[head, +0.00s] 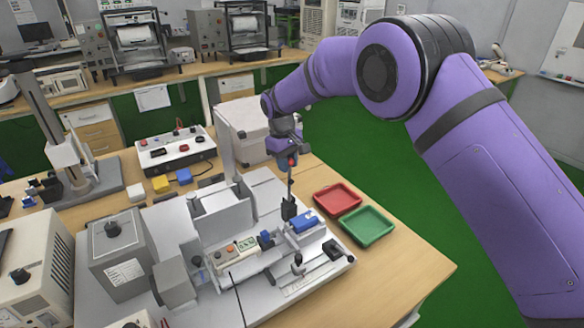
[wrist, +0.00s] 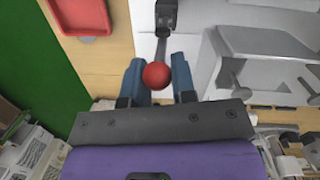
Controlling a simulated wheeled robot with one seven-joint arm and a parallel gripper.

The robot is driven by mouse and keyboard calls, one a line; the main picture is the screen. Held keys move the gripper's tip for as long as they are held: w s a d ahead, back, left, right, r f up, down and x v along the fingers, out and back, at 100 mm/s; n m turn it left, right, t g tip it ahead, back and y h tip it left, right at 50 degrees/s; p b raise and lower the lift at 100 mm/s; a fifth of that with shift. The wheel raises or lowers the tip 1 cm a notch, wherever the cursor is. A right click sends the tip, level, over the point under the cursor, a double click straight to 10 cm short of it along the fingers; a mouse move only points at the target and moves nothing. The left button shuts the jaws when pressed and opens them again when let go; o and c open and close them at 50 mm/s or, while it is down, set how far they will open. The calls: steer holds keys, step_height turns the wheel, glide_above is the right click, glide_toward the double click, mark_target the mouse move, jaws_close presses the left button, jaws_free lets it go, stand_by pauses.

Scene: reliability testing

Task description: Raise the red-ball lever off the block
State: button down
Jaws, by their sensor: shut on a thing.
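The red-ball lever has a round red ball (wrist: 157,75) on a thin dark rod. In the wrist view the ball sits between the two blue fingers of my gripper (wrist: 157,80), which is shut on it. In the head view the red ball (head: 292,161) shows small at my gripper (head: 288,158). The rod stands nearly upright, running down from the ball to a black block (head: 289,209) on the grey test fixture (head: 215,287). The black block also shows in the wrist view (wrist: 166,14), at the top. The fingers partly hide the ball in the head view.
A blue block (head: 304,222) lies beside the black block on the fixture. A red tray (head: 338,199) and a green tray (head: 368,226) stand to the right, on the wooden table. A grey housing (wrist: 262,65) is close to the right of my gripper in the wrist view.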

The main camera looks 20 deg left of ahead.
steer(key=shift+w+a+f, duration=0.2)
steer(key=shift+w+a, duration=0.4)
steer(key=shift+a, duration=0.05)
steer(key=c, duration=1)
jaws_free()
steer(key=shift+c, duration=0.2)
step_height(320, 180, up, 11)
steer(key=a, duration=0.1)
steer(key=shift+w+a+f, duration=0.15)
steer(key=shift+a, duration=0.1)
